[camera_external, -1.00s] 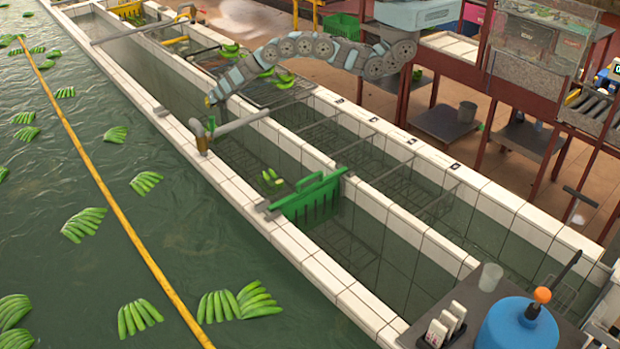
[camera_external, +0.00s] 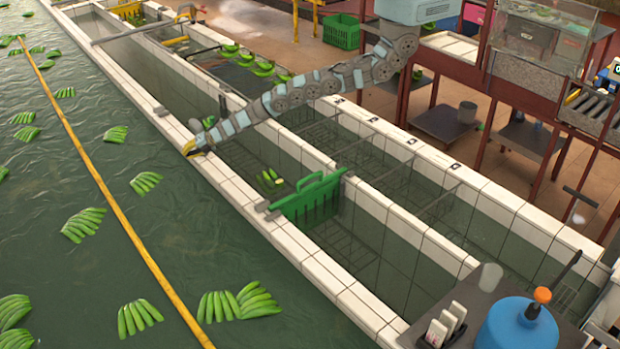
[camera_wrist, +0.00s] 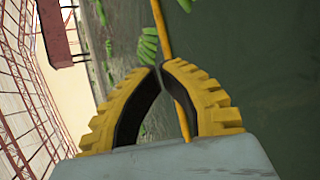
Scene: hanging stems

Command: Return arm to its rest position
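My arm stretches from its grey mount at the upper right, down and left across the tiled channels in the external view. My gripper (camera_external: 190,148) is at the left end, above the white tiled wall beside the green pool. In the wrist view my gripper (camera_wrist: 160,68) shows two yellow ribbed fingers with dark inner pads. Their tips meet or nearly meet, and nothing is seen between them. Whether the tips touch the wall below is not clear.
Green banana bunches (camera_external: 145,183) float in the pool, crossed by a yellow boom (camera_external: 125,232). A green slotted divider (camera_external: 310,200) stands in the channel near some bananas (camera_external: 270,180). More bananas (camera_external: 263,68) lie on a rack. A blue container (camera_external: 515,328) stands front right.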

